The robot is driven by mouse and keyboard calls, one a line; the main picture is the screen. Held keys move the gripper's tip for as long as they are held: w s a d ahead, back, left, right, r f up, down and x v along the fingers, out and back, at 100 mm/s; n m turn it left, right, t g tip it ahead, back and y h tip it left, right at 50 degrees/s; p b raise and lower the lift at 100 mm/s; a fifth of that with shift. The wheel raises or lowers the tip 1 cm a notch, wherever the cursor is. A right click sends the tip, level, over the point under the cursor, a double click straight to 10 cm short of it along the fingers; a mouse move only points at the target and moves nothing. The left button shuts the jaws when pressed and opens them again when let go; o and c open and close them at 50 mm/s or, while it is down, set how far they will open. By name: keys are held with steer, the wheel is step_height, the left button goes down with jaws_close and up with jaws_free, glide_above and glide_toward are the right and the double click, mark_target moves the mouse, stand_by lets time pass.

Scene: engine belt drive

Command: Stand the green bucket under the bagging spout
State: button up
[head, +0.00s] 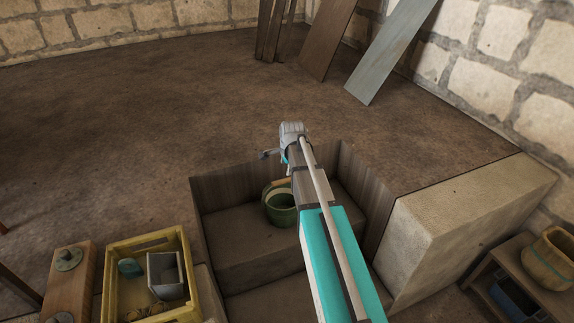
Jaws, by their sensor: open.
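The green bucket (280,208) stands upright on a step inside a sunken, wood-lined pit, with its pale handle lying near the rim. Part of its right side is hidden behind my arm. My gripper (268,155) is at the far end of the arm, above and beyond the bucket in the picture. It is open and appears empty, apart from the bucket. The bagging spout is not recognisable in this view.
A yellow crate (112,290) with a grey box stands left of the pit. A large pale block (440,235) borders its right. Planks (390,50) lean at the back wall.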

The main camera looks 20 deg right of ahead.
steer(key=shift+p+v, duration=0.5)
steer(key=shift+v, duration=0.3)
steer(key=s+a+n+g, duration=0.1)
steer(key=s+a+n, duration=0.6)
steer(key=s+n, duration=0.2)
steer(key=s+a+n+g, duration=0.2)
steer(key=s+a+n, duration=0.6)
steer(key=s, duration=0.5)
steer(key=shift+a+f+n, duration=0.2)
steer(key=shift+f+n, duration=0.2)
steer(key=shift+n, duration=0.1)
